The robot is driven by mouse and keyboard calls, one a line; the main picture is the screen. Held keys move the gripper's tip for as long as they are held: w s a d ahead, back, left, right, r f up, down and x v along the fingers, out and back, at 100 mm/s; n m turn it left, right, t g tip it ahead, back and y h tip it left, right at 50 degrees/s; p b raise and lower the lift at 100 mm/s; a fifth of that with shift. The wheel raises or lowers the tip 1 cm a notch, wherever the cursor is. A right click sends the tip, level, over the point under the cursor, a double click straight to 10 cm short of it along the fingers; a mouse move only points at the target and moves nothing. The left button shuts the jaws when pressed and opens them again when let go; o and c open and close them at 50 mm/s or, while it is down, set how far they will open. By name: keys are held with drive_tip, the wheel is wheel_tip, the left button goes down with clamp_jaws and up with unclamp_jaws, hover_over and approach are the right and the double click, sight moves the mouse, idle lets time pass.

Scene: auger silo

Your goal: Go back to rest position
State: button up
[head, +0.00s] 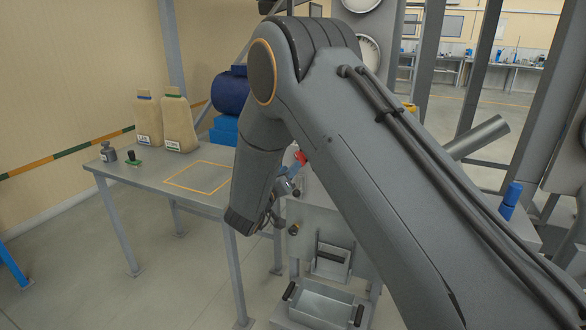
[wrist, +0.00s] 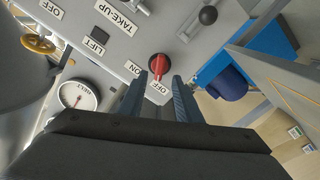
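My gripper (wrist: 159,82) is open in the wrist view, its two dark blue fingers apart with nothing between them that I can see held. A red rotary knob (wrist: 159,66) on the grey control panel (wrist: 115,45) lies just beyond the fingertips, between them in the picture; I cannot tell whether they touch it. In the head view my arm is folded over and reaches down, with my gripper (head: 281,190) partly hidden beside the machine. A red part (head: 300,158) shows near it.
The machine front has a metal tray (head: 322,304). The wrist view shows a black-knobbed lever (wrist: 208,15), a gauge (wrist: 78,95) and a yellow handwheel (wrist: 38,44).

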drive_tip(key=shift+s+a, duration=0.25)
drive_tip(key=shift+s, duration=0.3)
drive_tip(key=shift+d, duration=0.1)
drive_tip(key=s+d+f+g+y, duration=0.1)
drive_tip(key=s+d+g+y, duration=0.45)
drive_tip(key=d, duration=0.45)
drive_tip(key=s+d+f+g, duration=0.1)
drive_tip(key=s+d+g, duration=0.2)
drive_tip(key=s, duration=0.7)
drive_tip(key=s+d+f+m+g, duration=0.1)
drive_tip(key=s+d+g, duration=0.3)
drive_tip(key=s+d, duration=0.4)
drive_tip(key=s+d+f+m+g, duration=0.1)
drive_tip(key=s+d+g, duration=0.3)
drive_tip(key=s, duration=1)
drive_tip(key=shift+s+d+f+y, duration=0.15)
drive_tip(key=shift+d+f+y, duration=0.2)
drive_tip(key=shift+d, duration=0.3)
